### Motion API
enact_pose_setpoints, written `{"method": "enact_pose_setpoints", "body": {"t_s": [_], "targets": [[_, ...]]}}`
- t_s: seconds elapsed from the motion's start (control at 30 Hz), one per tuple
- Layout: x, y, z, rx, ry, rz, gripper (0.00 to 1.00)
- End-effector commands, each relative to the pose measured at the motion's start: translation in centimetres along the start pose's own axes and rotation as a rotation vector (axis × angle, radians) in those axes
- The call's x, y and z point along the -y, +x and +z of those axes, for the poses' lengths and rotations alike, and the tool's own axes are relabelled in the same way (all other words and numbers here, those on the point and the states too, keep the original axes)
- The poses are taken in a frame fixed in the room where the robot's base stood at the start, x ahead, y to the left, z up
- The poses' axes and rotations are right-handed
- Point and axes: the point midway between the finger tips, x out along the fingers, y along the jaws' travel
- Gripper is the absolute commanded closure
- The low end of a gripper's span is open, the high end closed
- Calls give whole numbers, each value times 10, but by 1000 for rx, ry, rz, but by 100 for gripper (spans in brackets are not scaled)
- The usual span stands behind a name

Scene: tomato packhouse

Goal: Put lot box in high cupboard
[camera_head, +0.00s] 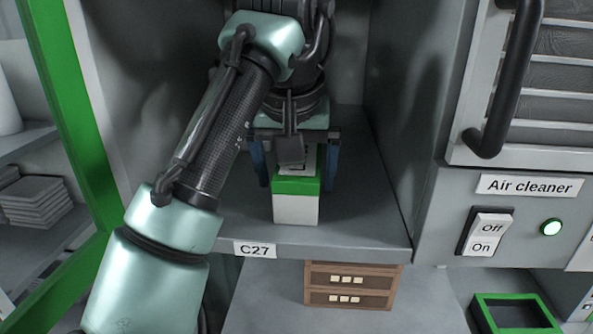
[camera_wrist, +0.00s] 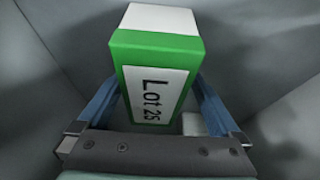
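The lot box (camera_head: 297,207), white below with a green top, stands upright on the shelf of the open cupboard compartment marked C27, near its front edge. In the wrist view the lot box (camera_wrist: 157,50) shows a label reading "Lot 25". My gripper (camera_head: 296,172) reaches down into the compartment, with one blue finger on each side of the box. In the head view, narrow gaps show between fingers and box, so the gripper looks open around it. The fingertips are partly hidden by the box in the wrist view.
The compartment shelf (camera_head: 375,225) has free room right of the box; its side walls are close to my arm. A small white thing (camera_wrist: 195,123) shows beside the box. Below are a brown drawer unit (camera_head: 349,285) and a green-rimmed bin (camera_head: 512,312). An air cleaner handle (camera_head: 500,85) juts out at right.

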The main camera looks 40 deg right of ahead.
Motion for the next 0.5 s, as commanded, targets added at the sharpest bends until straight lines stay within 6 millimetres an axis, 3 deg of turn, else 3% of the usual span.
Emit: {"method": "enact_pose_setpoints", "body": {"t_s": [0.27, 0.5], "targets": [[0, -5, -2, -2, 0, -2, 0], [1, -36, -2, -5, -1, -6, 0]]}}
